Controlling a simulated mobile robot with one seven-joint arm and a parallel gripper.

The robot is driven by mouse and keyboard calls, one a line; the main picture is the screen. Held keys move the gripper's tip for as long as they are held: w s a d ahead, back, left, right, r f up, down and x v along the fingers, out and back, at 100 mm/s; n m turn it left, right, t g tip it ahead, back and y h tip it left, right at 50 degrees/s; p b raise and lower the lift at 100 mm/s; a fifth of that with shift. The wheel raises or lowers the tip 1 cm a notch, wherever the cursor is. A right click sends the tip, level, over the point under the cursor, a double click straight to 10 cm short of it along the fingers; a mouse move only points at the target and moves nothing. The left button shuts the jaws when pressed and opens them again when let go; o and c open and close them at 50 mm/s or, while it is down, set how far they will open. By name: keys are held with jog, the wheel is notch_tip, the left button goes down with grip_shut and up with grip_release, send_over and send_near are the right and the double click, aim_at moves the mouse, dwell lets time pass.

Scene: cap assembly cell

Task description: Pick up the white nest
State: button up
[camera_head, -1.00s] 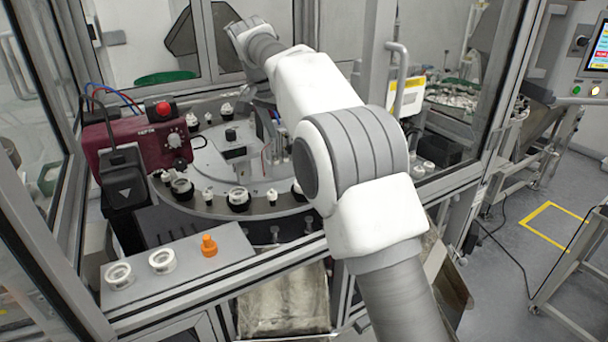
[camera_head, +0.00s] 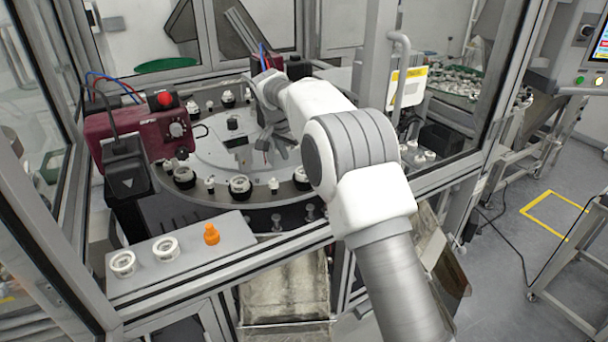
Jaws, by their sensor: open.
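Two round white ring-shaped nests stand on the grey shelf at the front left: a left one (camera_head: 122,263) and a right one (camera_head: 166,249). Both are upright, with open centres. My gripper (camera_head: 272,148) is beyond them to the right, pointing down over the middle of the round turntable (camera_head: 208,150). It is open, and I see nothing between its fingers. It is well apart from both white nests. My arm's white links hide part of the turntable's right side.
An orange knob-like piece (camera_head: 211,235) stands on the shelf (camera_head: 195,262) right of the nests. Black holders with white parts ring the turntable. A dark red box (camera_head: 140,135) and a black device (camera_head: 125,178) stand behind the shelf. The metal frame post (camera_head: 378,80) rises beside my arm.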

jog(key=p+x, duration=0.1)
jog(key=x, duration=0.3)
jog(key=shift+d+f, duration=0.25)
jog(key=shift+f, duration=0.05)
jog(key=c, duration=1.5)
